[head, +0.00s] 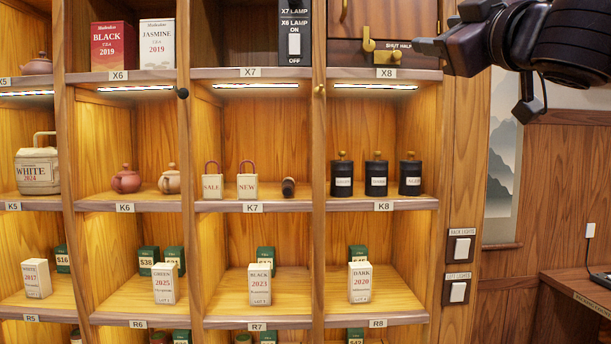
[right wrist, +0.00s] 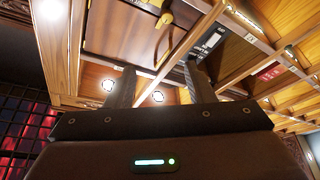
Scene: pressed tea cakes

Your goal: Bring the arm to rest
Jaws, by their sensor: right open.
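My right arm comes in at the top right of the head view, with its dark gripper (head: 428,46) pointing left. It is raised in front of the wooden cupboard door (head: 347,52) of compartment X8, close to its brass latch (head: 369,42). In the right wrist view the two fingers of the right gripper (right wrist: 160,72) stand apart with nothing between them. The door and brass handle (right wrist: 165,20) show beyond them. I cannot tell whether a fingertip touches the door. My left gripper is in neither view.
A wooden shelf wall (head: 257,206) fills most of the head view. It holds tea boxes (head: 163,284), clay teapots (head: 126,179) and black canisters (head: 376,176). Light switches (head: 461,246) are on the post to the right. A wooden desk (head: 575,285) stands at lower right.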

